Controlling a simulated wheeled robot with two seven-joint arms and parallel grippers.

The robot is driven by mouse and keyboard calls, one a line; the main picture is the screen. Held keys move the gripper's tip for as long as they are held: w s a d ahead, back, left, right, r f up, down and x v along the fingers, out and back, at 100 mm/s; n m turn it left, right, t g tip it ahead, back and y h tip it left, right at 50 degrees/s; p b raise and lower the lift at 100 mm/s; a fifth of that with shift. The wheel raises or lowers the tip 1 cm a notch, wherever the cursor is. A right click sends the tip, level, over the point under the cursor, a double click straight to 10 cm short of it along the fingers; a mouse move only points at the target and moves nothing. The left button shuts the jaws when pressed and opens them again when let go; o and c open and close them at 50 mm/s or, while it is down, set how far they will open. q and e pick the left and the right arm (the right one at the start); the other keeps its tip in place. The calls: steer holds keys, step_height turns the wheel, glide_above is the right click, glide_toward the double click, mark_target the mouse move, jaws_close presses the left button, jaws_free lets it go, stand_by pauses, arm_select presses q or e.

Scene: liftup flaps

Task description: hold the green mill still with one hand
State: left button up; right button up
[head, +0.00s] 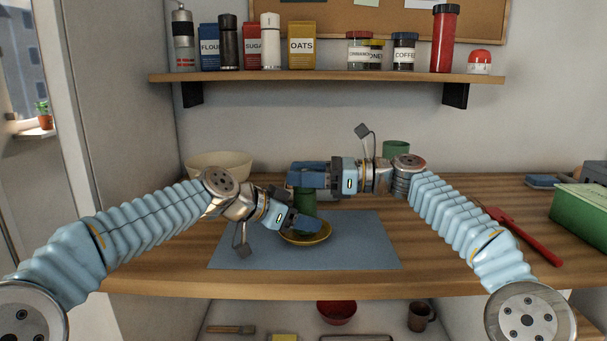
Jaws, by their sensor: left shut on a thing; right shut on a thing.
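The green mill (304,201) stands upright over a yellow dish (308,240) on the blue-grey mat (365,255). Only part of its green body shows between my two grippers; its top is hidden. My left gripper (294,219), the lower one, is shut on the lower part of the mill. My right gripper (305,175) is shut on the mill's top from the right. Whether the mill's base touches the dish is hidden by my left gripper.
A cream bowl (220,160) stands behind my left arm and a green container (396,148) behind my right wrist. A red long-handled tool (525,238) and a green box (580,212) lie at the right. The shelf (330,77) above carries several jars and packets.

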steer(key=shift+r+t, duration=0.1)
steer(key=shift+t, duration=0.2)
